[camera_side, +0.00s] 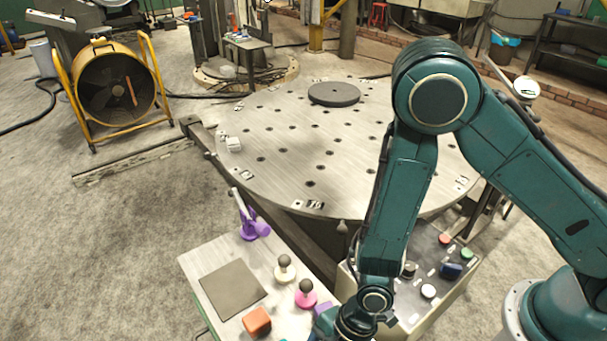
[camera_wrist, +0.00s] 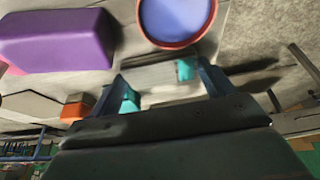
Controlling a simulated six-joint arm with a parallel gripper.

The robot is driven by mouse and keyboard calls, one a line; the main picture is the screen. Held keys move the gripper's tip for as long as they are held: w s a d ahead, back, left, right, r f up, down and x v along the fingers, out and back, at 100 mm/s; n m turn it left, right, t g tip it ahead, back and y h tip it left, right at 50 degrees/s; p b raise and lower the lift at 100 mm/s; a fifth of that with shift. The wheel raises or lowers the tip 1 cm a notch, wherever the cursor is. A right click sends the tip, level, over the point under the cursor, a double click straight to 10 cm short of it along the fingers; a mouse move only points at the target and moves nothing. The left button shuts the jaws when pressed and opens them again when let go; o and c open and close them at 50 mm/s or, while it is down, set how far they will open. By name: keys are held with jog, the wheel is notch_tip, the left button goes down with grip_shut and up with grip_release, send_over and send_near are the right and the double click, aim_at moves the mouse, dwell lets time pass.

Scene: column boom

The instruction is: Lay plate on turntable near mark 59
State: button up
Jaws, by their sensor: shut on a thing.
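My gripper (camera_wrist: 158,86) is low over the near table in the side view, mostly hidden by my wrist there. In the wrist view its teal-padded fingers are shut on a grey flat piece, which looks like the plate (camera_wrist: 158,72). Its full outline is hidden, and I cannot tell whether it touches the table. The turntable (camera_side: 285,165) is a large round metal disc with several holes, beyond the table. Its rim carries small number labels; a front one (camera_side: 314,204) seems to read 16. I cannot make out which label is 59.
A dark disc (camera_side: 334,95) and a white block (camera_side: 234,145) lie on the turntable. A button box (camera_side: 428,291) stands right. The turntable's middle is clear.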

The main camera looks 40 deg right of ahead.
jog(key=shift+f, duration=0.15)
jog(key=o, duration=1.3)
jog(key=shift+v, duration=6.15)
